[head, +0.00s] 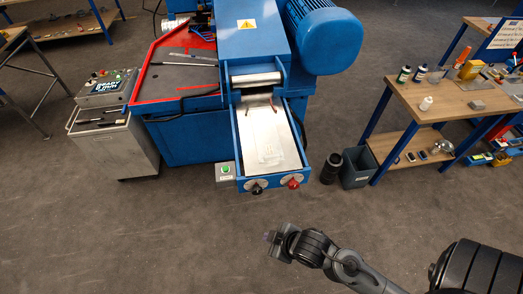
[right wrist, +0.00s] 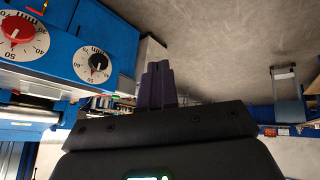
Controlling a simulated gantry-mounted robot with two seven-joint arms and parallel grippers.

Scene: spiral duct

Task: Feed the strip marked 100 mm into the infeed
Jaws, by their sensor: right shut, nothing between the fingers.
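The blue machine's infeed (head: 235,150) is a drawer-like tray with a pale metal bed and a steel roller (head: 256,79) at its far end. A faint pale shape lies on the bed near the front; I cannot tell whether it is a strip. No strip marked 100 mm can be made out. A black knob (head: 257,190) and a red knob (head: 293,184) sit on the tray's front; both dials show at the left in the right wrist view. My right gripper (head: 268,237) is shut and empty, in front of the tray; its fingers (right wrist: 158,84) are together. My left gripper is out of view.
A control console (head: 104,90) stands left of the machine. A small box with a green button (head: 226,170) is beside the tray's front left. A dark bin (head: 357,168) and a wooden workbench (head: 450,100) stand right. The floor in front is clear.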

